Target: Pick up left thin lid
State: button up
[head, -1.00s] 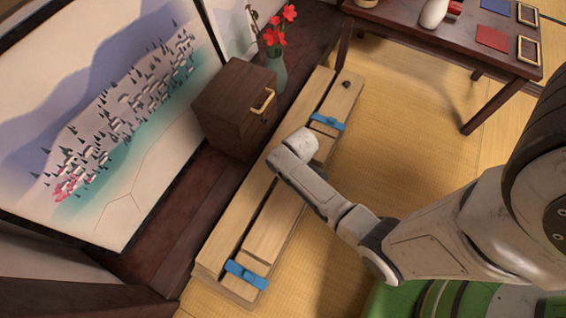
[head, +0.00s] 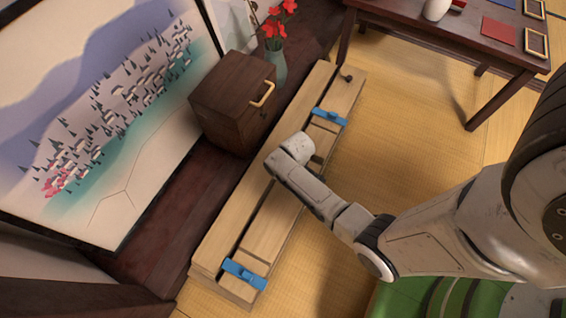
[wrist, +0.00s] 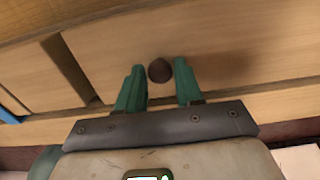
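A long wooden box (head: 203,262) with pale lid panels lies on the floor in the head view. I cannot tell for sure which panel is the left thin lid. A pale wooden lid (wrist: 110,55) with a round dark knob (wrist: 159,70) lies under my gripper in the wrist view. My gripper (wrist: 159,73) is open, with one green finger on each side of the knob and small gaps between. In the head view my own wrist hides the fingers and this knob. Another dark knob (head: 346,77) shows at the box's far end.
Blue clips lie across the box near its near end (head: 245,273) and far end (head: 330,116). A dark cabinet (head: 233,102) with a pale handle and a vase (head: 275,70) of red flowers stand close on the left. A low table (head: 450,43) stands at upper right. Open tatami (head: 400,130) lies right.

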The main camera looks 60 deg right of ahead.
grip_shut()
dwell(0.4)
